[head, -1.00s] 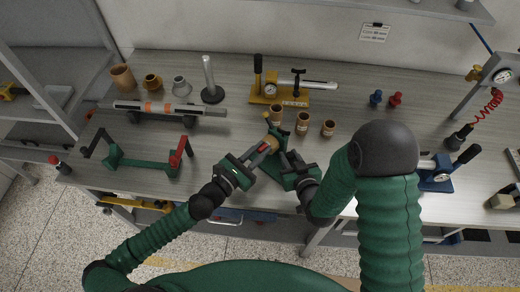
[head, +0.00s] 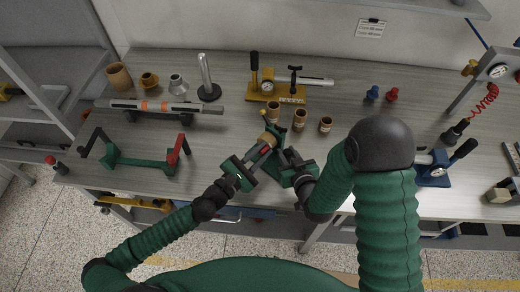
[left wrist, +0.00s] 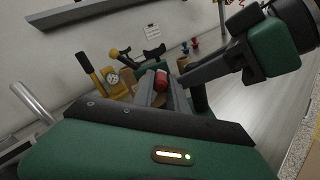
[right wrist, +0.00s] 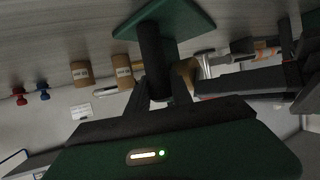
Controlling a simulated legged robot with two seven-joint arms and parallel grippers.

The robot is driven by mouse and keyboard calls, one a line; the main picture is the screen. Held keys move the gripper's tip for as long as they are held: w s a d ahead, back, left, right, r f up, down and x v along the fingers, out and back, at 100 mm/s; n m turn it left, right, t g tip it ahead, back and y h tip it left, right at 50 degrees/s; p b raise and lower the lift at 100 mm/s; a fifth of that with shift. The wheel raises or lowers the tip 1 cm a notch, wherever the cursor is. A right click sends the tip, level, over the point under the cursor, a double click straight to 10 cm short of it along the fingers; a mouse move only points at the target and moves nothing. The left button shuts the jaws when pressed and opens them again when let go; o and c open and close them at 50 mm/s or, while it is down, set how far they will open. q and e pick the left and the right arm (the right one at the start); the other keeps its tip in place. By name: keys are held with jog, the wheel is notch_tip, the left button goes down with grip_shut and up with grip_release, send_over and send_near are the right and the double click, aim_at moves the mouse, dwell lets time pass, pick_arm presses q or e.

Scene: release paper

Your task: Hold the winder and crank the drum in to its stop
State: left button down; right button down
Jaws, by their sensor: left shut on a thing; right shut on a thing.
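My right gripper (head: 285,158) is shut on the dark post (right wrist: 155,55), close to the left gripper. The grippers cover much of the winder in the head view. I cannot tell how far the drum is from its stop.
Several tan cups (head: 299,119) stand just behind the winder. A yellow gauge fixture (head: 262,97) is behind them. A green cradle with red-tipped arm (head: 140,161) lies at left. A blue clamp (head: 433,172) stands at right. The table between cradle and winder is clear.

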pick_arm(q)
jog(key=shift+s+d+f+m, duration=0.15)
jog(key=shift+f+m, duration=0.15)
jog(key=shift+f, duration=0.1)
jog(key=c, duration=1.3)
grip_release()
jog(key=shift+r, duration=0.15)
jog(key=v, duration=1.2)
